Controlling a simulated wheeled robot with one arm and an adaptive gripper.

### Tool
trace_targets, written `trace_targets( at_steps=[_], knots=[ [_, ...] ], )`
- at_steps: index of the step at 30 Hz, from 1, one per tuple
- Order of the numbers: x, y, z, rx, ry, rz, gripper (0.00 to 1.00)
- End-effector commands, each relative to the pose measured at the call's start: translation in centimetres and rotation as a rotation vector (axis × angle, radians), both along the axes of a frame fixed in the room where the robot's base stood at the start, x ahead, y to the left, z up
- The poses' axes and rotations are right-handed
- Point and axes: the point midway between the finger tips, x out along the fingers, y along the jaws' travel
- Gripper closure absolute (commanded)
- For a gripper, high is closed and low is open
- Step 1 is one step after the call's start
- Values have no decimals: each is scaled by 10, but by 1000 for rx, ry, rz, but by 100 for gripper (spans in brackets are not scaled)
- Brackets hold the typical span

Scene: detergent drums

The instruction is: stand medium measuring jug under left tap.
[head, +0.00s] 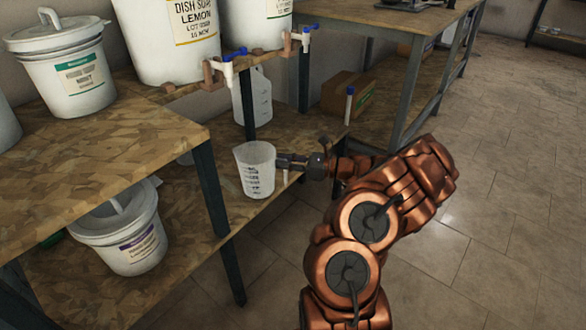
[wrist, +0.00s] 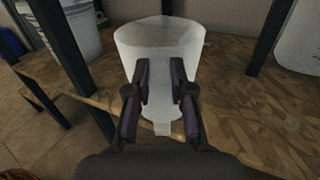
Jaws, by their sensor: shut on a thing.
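The measuring jug (head: 256,172), translucent white with dark markings, is upright at the front edge of the lower shelf; I cannot tell whether its base touches the board. My gripper (head: 284,161) is shut on its right side. In the wrist view the jug (wrist: 158,45) fills the space ahead of the gripper (wrist: 161,85), whose fingers lie either side of what looks like its handle. The left tap (head: 222,72), white with a blue lever, sticks out below the lemon dish soap drum (head: 182,35), behind and above the jug. The right tap (head: 305,38) is further right.
A translucent bottle (head: 252,97) stands on the lower shelf (head: 215,215) behind the jug. A dark table leg (head: 208,178) stands left of the jug. White lidded buckets (head: 75,80) are at left.

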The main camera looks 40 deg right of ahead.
Motion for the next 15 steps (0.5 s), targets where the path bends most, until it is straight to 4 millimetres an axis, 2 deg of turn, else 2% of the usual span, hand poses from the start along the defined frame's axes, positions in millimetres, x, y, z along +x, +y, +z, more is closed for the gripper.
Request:
trace_targets(
  at_steps=[15],
  knots=[
    [49,12,-3,-2,2,2,100]
  ],
)
